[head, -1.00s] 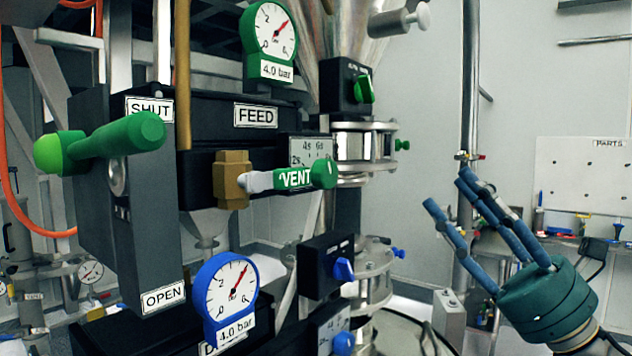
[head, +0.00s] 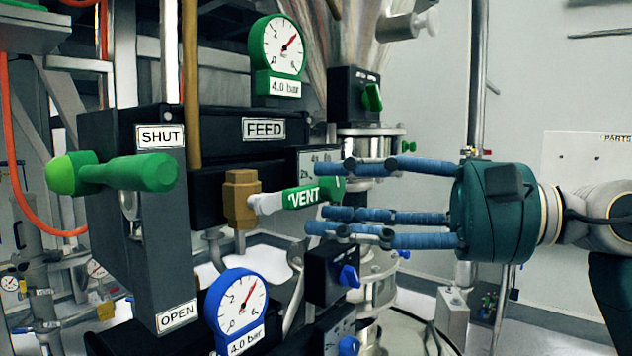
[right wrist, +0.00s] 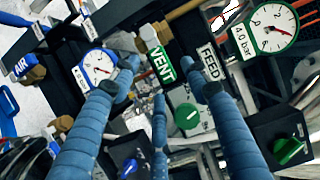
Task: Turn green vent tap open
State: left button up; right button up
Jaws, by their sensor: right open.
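The green vent tap (head: 305,197) has a flat lever marked VENT. It points right from a brass valve body (head: 241,199) below the FEED label. The tap also shows in the right wrist view (right wrist: 162,68), beyond my fingers. My right gripper (head: 332,197) is open and comes in from the right. Its blue fingers are spread above and below the lever's right end, with one fingertip near that end. I cannot tell whether any finger touches it. In the right wrist view the fingers (right wrist: 158,75) hold nothing. My left gripper is not in view.
A large green lever (head: 125,173) at the left sits by a SHUT label, with OPEN below. A green gauge (head: 283,45) and a blue gauge (head: 237,305) read near 4 bar. A blue knob (head: 349,276) sits just below my fingers; a green knob (head: 373,97) sits above.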

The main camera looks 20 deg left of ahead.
jog(key=shift+s+a+r+p, duration=0.15)
jog(key=shift+a+p, duration=0.2)
jog(key=shift+a, duration=1)
grip_shut()
